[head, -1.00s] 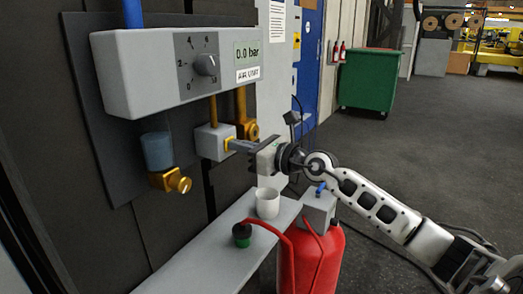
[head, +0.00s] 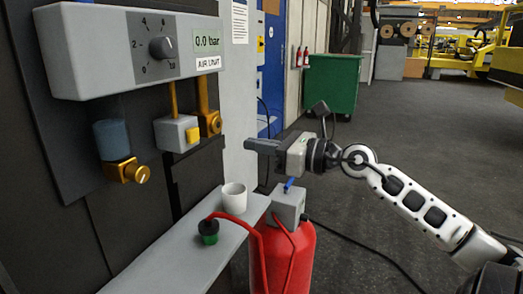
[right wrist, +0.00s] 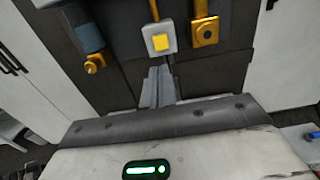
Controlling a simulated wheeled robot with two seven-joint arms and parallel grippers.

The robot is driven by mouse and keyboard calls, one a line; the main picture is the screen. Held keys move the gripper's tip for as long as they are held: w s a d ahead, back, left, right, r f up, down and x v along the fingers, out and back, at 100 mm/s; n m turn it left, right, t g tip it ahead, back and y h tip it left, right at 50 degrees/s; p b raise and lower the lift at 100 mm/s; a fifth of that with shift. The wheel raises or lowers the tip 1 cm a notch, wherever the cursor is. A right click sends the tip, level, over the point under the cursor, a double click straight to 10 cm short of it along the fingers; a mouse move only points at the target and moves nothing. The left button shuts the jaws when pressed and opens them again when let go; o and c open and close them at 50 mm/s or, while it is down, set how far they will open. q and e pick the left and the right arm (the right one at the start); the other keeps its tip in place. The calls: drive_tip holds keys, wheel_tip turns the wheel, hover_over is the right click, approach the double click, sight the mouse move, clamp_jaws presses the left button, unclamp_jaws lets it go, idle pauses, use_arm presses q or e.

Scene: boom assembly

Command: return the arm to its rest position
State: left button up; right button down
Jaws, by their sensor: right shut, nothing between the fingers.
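My right gripper (head: 263,147) is shut and empty, with its fingers pointing left toward the wall unit. It hangs in the air above the red tank and apart from the panel. The right wrist view shows its closed fingers (right wrist: 158,86) below the yellow button (right wrist: 161,42). The same yellow button (head: 193,135) sits on a small grey box under the air unit (head: 100,52), whose display reads 0.0 bar. My right arm (head: 415,205) reaches in from the lower right. My left gripper is not in view.
A grey shelf (head: 185,260) holds a white cup (head: 234,198) and a black-and-green hose fitting (head: 208,231). A red tank (head: 290,255) with a grey top box (head: 288,204) stands beside it, below my gripper. A green bin (head: 332,85) stands farther back. The floor at right is open.

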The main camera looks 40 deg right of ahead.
drive_tip(key=shift+s+d, duration=0.15)
drive_tip(key=shift+s, duration=0.15)
idle(0.4)
drive_tip(key=s+a+f+m+t+h+p, duration=0.1)
drive_tip(key=s+a+f+m+h, duration=0.25)
drive_tip(key=f+m, duration=0.85)
drive_tip(key=s+a+f+m+h, duration=0.2)
drive_tip(key=a+f+m, duration=0.2)
drive_tip(key=f+m, duration=0.7)
drive_tip(key=s+a+f+m+g, duration=0.3)
drive_tip(key=s+a+f+m, duration=0.2)
drive_tip(key=a+m, duration=0.3)
drive_tip(key=s+a+f+m+g+y, duration=0.1)
drive_tip(key=s+a+f+m+g, duration=0.2)
drive_tip(key=s+a+f+m, duration=0.2)
drive_tip(key=a+f+m+p, duration=0.1)
drive_tip(key=a+m, duration=0.2)
drive_tip(key=shift+s+f+g, duration=0.35)
drive_tip(key=shift+f+g, duration=0.05)
drive_tip(key=shift+y, duration=0.25)
